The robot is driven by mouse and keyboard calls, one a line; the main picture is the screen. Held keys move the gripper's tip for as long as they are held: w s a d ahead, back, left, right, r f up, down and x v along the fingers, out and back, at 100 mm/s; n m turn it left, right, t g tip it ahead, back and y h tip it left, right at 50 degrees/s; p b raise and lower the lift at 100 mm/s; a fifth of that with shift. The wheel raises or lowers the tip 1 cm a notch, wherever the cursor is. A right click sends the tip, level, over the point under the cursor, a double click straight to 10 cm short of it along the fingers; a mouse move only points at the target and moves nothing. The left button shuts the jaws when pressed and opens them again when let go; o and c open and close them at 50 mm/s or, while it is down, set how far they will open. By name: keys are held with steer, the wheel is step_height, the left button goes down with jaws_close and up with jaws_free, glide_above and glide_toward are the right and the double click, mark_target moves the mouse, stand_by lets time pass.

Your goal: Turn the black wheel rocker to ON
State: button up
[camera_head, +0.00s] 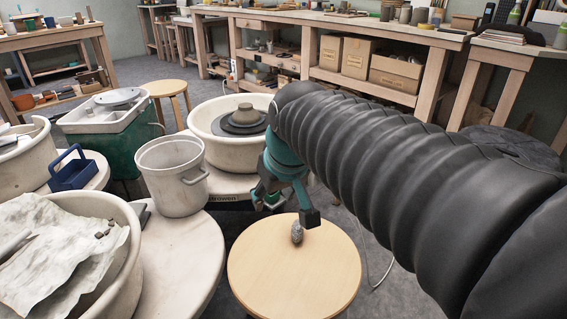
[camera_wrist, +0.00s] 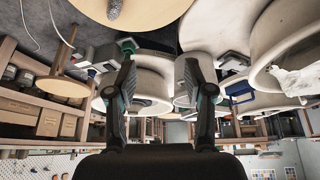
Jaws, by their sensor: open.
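My gripper (camera_head: 285,205) is open and empty, in front of the cream pottery wheel with a dark wheel head (camera_head: 240,125) and above a round wooden stool. In the wrist view, which is upside down, my two fingers (camera_wrist: 160,68) stand wide apart with nothing between them. Cream wheel basins show beyond and between them. A grey box (camera_wrist: 101,58) with small coloured parts is left of the fingers there; another grey box (camera_wrist: 232,60) is on the right. I cannot make out a black rocker or its ON mark in either view. My arm hides the area right of the wheel.
The stool (camera_head: 295,270) carries a small grey lump (camera_head: 297,232). A white bucket (camera_head: 175,175) stands left of my gripper. A blue caddy (camera_head: 73,172) and a cloth-covered basin (camera_head: 100,215) are further left. Workbenches (camera_head: 335,22) line the back.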

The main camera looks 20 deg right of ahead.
steer(key=w+d+f+n+b, duration=0.1)
steer(key=w+d, duration=0.4)
steer(key=w, duration=0.5)
steer(key=w+d+f+g+b, duration=0.1)
steer(key=w+d, duration=0.4)
steer(key=w, duration=0.4)
steer(key=w+d+f+n+b, duration=0.15)
steer(key=w+d, duration=0.35)
steer(key=w, duration=0.5)
steer(key=w+d+f+y+b, duration=0.1)
steer(key=w+d+f, duration=0.5)
steer(key=d+f, duration=0.15)
steer(key=shift+n, duration=0.35)
steer(key=b+x, duration=0.1)
steer(key=x, duration=1.1)
steer(key=shift+w+a+f+b, duration=0.2)
steer(key=shift+w+a+b, duration=0.05)
steer(key=shift+w+b, duration=0.1)
jaws_close()
